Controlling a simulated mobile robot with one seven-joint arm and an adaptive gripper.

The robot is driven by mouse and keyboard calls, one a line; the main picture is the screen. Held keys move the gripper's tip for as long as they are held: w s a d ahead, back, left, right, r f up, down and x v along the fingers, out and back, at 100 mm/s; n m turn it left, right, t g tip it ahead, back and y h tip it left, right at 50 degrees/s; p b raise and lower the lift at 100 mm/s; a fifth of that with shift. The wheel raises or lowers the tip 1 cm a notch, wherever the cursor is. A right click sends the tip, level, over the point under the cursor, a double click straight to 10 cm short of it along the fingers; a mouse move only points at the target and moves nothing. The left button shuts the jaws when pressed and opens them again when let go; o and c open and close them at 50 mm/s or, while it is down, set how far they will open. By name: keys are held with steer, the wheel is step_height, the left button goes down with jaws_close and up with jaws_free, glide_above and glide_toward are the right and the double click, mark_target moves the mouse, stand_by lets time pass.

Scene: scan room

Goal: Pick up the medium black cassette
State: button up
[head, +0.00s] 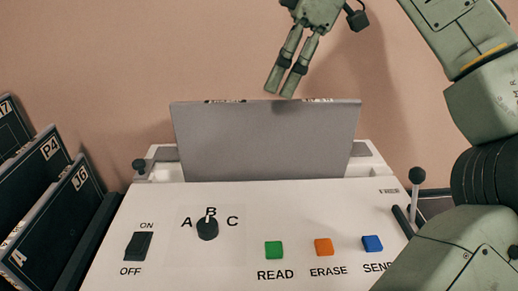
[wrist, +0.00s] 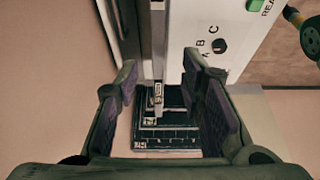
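Several black cassettes stand in a row at the left of the head view. The front one is labelled J6 (head: 75,215), the middle one P4 (head: 38,185), and the one behind A7 (head: 10,128). Their full sizes are cut off or overlapped there; P4 lies between the other two. In the wrist view the black cassettes (wrist: 165,142) show edge-on, nested by size, below and between the fingers. My gripper (head: 279,92) is high, above the grey panel and well right of the cassettes.
A white console (head: 180,265) with a switch, a dial and coloured buttons fills the front. An upright grey panel (head: 265,140) rises behind its controls. A small lever (head: 417,178) stands at the right. A plain wall (head: 90,60) is behind.

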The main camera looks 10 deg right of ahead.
mark_target(258, 125)
steer(key=b+x, duration=0.2)
steer(key=x, duration=0.3)
steer(key=shift+s, duration=0.15)
steer(key=shift+w+b+x, duration=0.1)
steer(key=shift+b+x, duration=0.25)
steer(key=shift+x, duration=1.05)
steer(key=shift+w+b+x, duration=0.15)
steer(key=shift+b+x, duration=0.15)
steer(key=shift+x, duration=1.05)
steer(key=shift+d, duration=0.1)
steer(key=shift+c, duration=0.5)
jaws_close()
